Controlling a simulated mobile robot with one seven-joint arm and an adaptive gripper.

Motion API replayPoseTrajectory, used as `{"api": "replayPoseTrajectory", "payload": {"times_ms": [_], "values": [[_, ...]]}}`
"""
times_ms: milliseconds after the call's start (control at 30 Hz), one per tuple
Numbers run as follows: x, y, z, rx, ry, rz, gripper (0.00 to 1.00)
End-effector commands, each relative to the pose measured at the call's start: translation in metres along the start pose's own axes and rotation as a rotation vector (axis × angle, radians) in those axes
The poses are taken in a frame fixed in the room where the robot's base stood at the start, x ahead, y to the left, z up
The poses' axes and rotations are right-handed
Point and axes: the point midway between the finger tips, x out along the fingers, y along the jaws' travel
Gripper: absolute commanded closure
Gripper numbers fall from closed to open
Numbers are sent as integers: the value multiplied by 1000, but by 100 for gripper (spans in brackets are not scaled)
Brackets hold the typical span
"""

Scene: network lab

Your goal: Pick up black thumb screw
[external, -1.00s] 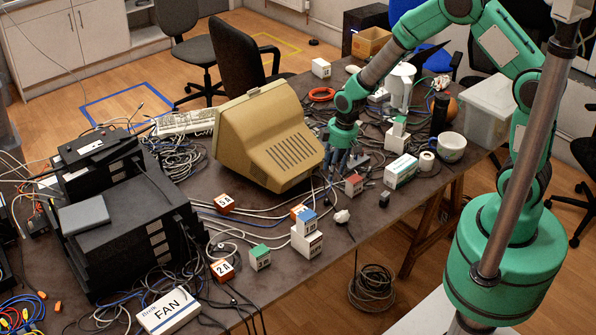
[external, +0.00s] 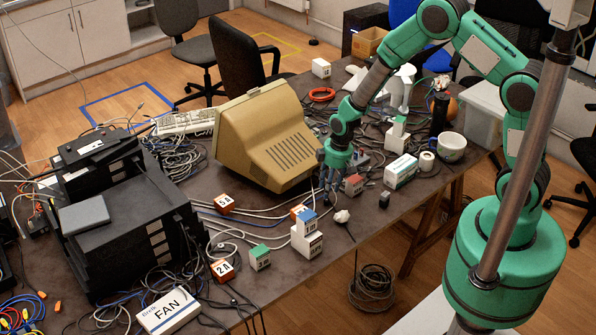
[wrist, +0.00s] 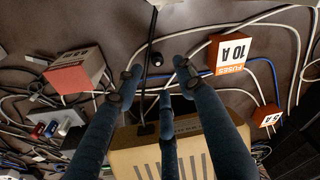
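A small black round piece, which looks like the black thumb screw (wrist: 156,59), lies on the dark table in the wrist view. It is just beyond my fingertips, between the two outer fingers and close to a thin black cable. My three-fingered gripper (wrist: 157,80) has its fingers spread and nothing visible between them. In the external view my gripper (external: 329,192) points down low over the table, just right of the beige monitor (external: 268,136). I cannot make out the screw in that view.
A red fuse box (wrist: 76,72) stands left of my fingers, and an orange-white 10 A box (wrist: 230,52) stands to the right. The monitor fills the lower wrist view. Grey and white cables (wrist: 205,42) run around the spot. White stacked boxes (external: 306,238) stand nearer the table edge.

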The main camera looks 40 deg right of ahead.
Motion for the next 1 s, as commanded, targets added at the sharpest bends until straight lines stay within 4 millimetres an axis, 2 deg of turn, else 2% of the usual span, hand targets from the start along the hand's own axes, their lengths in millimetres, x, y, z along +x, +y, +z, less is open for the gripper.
{"api": "replayPoseTrajectory", "payload": {"times_ms": [433,800,1000], "values": [[4,0,1,0,-1,0,62],[44,0,5,-1,-2,-1,62],[53,1,4,0,0,1,62]]}}
